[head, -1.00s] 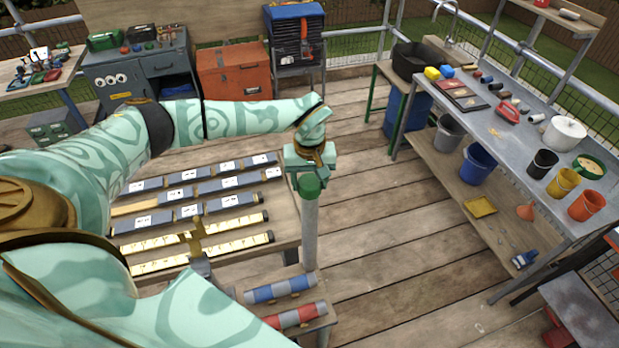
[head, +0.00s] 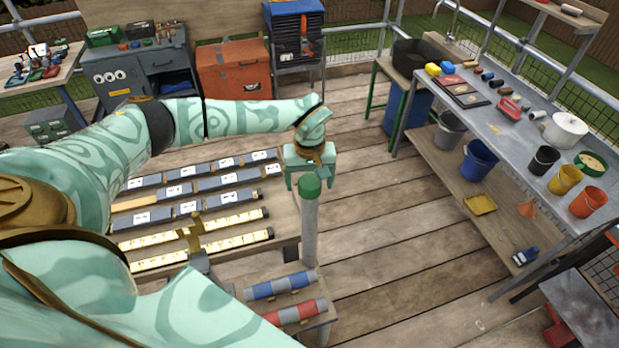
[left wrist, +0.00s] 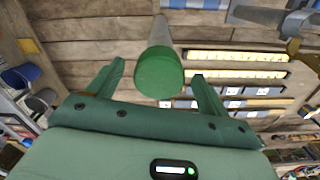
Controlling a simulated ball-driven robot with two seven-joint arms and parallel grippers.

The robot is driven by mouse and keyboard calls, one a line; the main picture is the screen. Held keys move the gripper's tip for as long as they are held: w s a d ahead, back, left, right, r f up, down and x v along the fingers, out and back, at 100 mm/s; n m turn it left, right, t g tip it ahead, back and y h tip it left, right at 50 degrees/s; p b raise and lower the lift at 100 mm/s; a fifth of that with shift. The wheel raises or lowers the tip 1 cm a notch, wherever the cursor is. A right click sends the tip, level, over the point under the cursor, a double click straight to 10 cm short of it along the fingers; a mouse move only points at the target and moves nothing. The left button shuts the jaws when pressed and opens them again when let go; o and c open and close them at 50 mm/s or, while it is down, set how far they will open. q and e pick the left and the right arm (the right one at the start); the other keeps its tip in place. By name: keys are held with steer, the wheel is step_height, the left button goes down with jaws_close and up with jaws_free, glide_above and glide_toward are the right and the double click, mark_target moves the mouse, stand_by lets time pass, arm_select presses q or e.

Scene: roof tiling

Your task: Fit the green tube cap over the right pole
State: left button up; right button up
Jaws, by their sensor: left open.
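The green tube cap (head: 310,187) sits on top of an upright grey pole (head: 310,235) in the head view. The cap's rounded top faces me in the left wrist view (left wrist: 159,73), with the pole (left wrist: 160,32) running away behind it. How far down the cap reaches over the pole is hard to tell.
A low wooden table (head: 285,225) left of the pole holds rows of grey and pale tile strips. Blue-grey (head: 278,287) and red-grey (head: 295,312) rolls lie in front. The deck right of the pole is clear up to the workbench (head: 510,125).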

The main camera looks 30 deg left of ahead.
arm_select(q)
step_height(320, 180, up, 16)
steer(key=b, duration=0.2)
steer(key=shift+r+b, duration=0.15)
steer(key=shift+b, duration=0.15)
